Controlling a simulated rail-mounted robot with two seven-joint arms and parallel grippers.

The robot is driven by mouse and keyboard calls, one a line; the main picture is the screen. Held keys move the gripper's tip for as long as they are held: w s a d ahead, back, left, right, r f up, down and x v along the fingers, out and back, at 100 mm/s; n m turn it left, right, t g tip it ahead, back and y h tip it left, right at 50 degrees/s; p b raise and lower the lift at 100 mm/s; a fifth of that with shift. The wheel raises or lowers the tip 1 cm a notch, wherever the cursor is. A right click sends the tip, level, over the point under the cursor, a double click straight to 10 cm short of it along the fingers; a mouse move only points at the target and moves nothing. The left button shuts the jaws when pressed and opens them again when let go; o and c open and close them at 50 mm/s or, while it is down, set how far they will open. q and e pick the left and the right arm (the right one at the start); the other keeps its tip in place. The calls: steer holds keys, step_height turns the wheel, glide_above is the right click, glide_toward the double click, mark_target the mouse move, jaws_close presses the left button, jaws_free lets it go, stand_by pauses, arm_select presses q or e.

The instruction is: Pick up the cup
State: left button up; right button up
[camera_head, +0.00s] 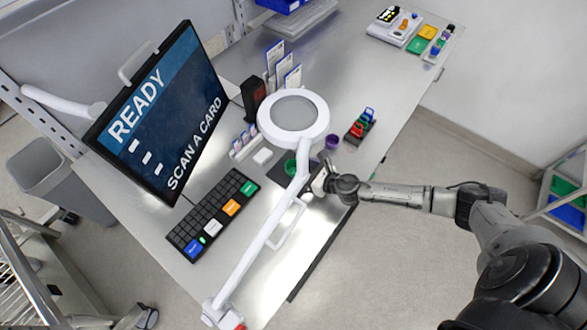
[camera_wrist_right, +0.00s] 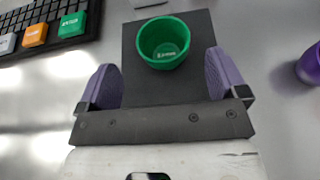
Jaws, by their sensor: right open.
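A green cup (camera_wrist_right: 164,42) stands upright on a dark mat (camera_wrist_right: 134,79) in the right wrist view. In the head view the green cup (camera_head: 290,168) shows partly, beside the white lamp arm. My right gripper (camera_wrist_right: 168,78) is open, with its two purple-padded fingers apart and the cup just beyond and between them. Nothing shows between the fingertips. In the head view my right gripper (camera_head: 318,180) is over the table's front edge, near the lamp arm. A purple cup (camera_head: 331,141) stands to the right of the green one; it is cut off in the wrist view (camera_wrist_right: 309,65). My left gripper is not in view.
A white magnifier lamp (camera_head: 262,247) arches over the table close to my right gripper. A keyboard (camera_head: 211,213) and a screen (camera_head: 160,115) are to the left. A rack with coloured items (camera_head: 359,127) stands to the right. The table beyond the rack is mostly clear.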

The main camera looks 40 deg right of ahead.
mark_target(289, 165)
steer(key=shift+d+r+x, duration=0.1)
steer(key=shift+r+x, duration=0.05)
steer(key=shift+x, duration=1.2)
steer(key=shift+d+r+x, duration=0.1)
steer(key=shift+r+x, duration=0.1)
steer(key=shift+x, duration=1.2)
steer(key=shift+w, duration=0.2)
steer(key=shift+c, duration=0.2)
steer(key=c, duration=1)
